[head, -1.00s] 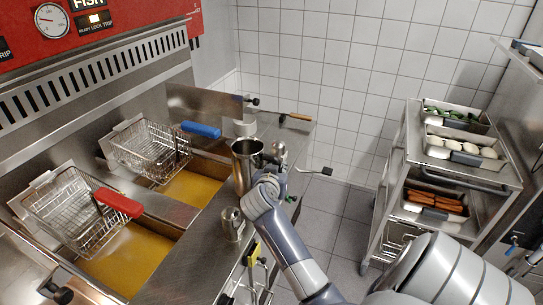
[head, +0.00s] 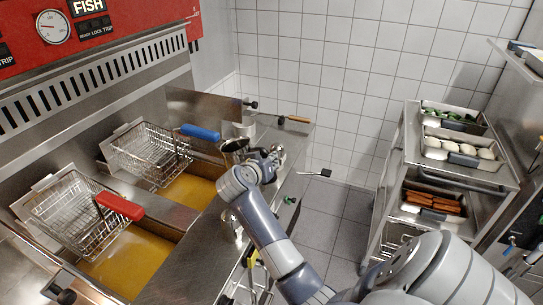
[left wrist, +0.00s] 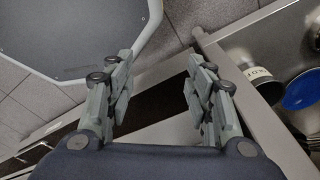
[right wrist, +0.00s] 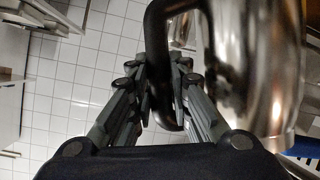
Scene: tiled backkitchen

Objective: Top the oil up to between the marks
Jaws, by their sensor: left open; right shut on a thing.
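The fryer's two wells hold yellow oil: the nearer one (head: 128,262) and the farther one (head: 186,193). Level marks cannot be made out in either. My right gripper (right wrist: 160,92) is shut on the black handle (right wrist: 157,45) of a shiny steel jug (right wrist: 262,65). In the head view the jug (head: 234,146) is beside the farther well, partly hidden by my right arm; its exact tilt is unclear. My left gripper (left wrist: 158,90) is open and empty in its wrist view; it is outside the head view.
A basket with a red handle (head: 119,206) hangs over the nearer well and one with a blue handle (head: 200,132) over the farther. A trolley (head: 465,172) with food trays stands at right. Floor (head: 335,215) shows between fryer and trolley.

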